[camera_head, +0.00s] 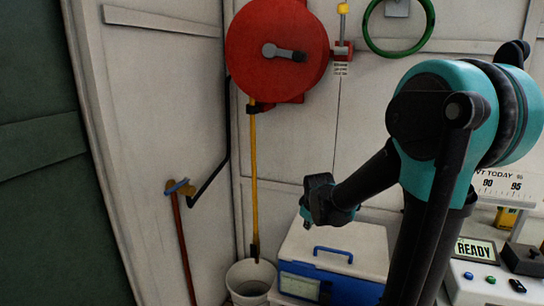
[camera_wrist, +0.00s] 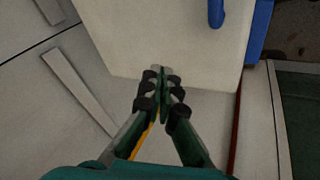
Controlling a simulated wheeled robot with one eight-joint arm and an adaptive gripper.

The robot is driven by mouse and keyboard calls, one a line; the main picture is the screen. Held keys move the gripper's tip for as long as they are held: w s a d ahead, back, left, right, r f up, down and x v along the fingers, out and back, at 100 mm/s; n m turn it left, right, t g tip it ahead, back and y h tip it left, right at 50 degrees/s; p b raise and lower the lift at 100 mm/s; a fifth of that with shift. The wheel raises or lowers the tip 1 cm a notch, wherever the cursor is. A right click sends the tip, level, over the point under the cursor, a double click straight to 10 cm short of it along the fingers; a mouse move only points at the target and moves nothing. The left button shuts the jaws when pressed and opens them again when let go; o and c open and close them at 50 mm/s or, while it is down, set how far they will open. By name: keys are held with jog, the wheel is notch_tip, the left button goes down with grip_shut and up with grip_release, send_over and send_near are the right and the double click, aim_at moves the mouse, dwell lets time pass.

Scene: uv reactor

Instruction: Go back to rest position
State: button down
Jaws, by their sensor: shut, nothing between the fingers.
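My gripper (camera_wrist: 161,82) is shut and empty in the wrist view, its two fingers meeting at the tips. In that view it hangs over the white lid (camera_wrist: 165,40) of a box.
A red hose reel (camera_head: 250,35) and a green ring (camera_head: 422,48) hang on the white wall. A bucket (camera_head: 248,285) stands left of the box. A panel with a READY display (camera_head: 474,250) stands at the right. A dark green surface (camera_head: 40,200) fills the left edge.

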jog(key=s+d+m, duration=0.2)
jog(key=s+m, duration=0.1)
jog(key=s+d+m, duration=0.1)
jog(key=s+m, duration=0.1)
jog(key=s+d+m+t, duration=0.1)
jog(key=s+d+m, duration=0.1)
jog(key=s+m, duration=0.1)
jog(key=shift+s+d+r+m, duration=0.3)
jog(key=shift+s+d+r, duration=0.05)
jog(key=s+f+g, duration=0.1)
jog(key=s+f, duration=0.2)
jog(key=s, duration=0.3)
jog(key=s+f+m+g, duration=0.1)
jog(key=s+f, duration=0.3)
jog(key=s, duration=0.3)
jog(key=shift+s+d+f+g, duration=0.15)
jog(key=shift+d+f+g, duration=0.05)
jog(key=shift+g, duration=0.2)
jog(key=c, duration=2.2)
grip_release()
